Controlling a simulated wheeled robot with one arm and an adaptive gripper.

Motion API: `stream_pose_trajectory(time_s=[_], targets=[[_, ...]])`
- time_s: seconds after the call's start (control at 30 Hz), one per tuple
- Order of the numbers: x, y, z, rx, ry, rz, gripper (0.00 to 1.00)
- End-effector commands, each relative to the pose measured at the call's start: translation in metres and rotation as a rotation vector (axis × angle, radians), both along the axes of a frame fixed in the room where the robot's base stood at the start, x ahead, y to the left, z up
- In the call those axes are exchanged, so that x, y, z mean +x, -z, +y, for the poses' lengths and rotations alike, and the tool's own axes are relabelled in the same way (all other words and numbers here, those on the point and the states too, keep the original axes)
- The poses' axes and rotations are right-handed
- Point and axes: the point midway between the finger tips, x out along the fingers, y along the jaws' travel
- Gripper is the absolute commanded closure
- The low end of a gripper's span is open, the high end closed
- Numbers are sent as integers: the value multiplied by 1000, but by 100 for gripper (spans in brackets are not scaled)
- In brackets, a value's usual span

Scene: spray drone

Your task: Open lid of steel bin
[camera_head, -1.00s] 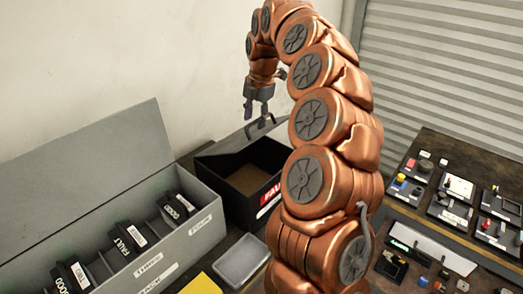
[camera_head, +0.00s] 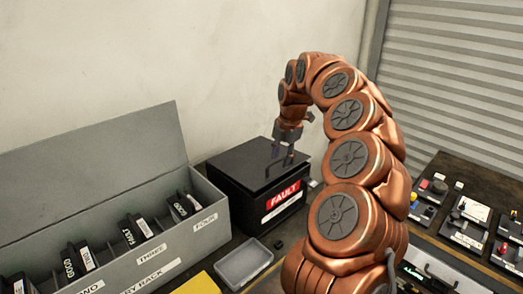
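A dark box with a red FAULT label (camera_head: 284,196) stands at the centre, right of the grey rack. Its flat black lid (camera_head: 240,165) covers the top and looks shut. My gripper (camera_head: 281,160) points down at the lid's front right part, its two fingers apart with nothing visible between them. I cannot tell whether the fingertips touch the lid. A grey metal bin labelled as a rack (camera_head: 178,245) stands at the left with its lid (camera_head: 95,160) raised. Labelled dark packs sit in its slots.
A small grey tray (camera_head: 244,262) and a yellow item (camera_head: 200,284) lie in front of the boxes. My arm arches over the middle right. Small parts on dark mats (camera_head: 468,222) fill the right bench. A wall stands close behind.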

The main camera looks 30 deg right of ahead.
Motion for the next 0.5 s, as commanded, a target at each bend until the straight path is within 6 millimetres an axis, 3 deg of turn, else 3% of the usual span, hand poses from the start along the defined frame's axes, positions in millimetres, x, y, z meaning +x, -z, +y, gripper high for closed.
stream_pose_trajectory(time_s=[0.2, 0.5], targets=[[-5, -27, -2, -1, 2, -1, 63], [-9, -50, -2, -2, 0, 0, 63]])
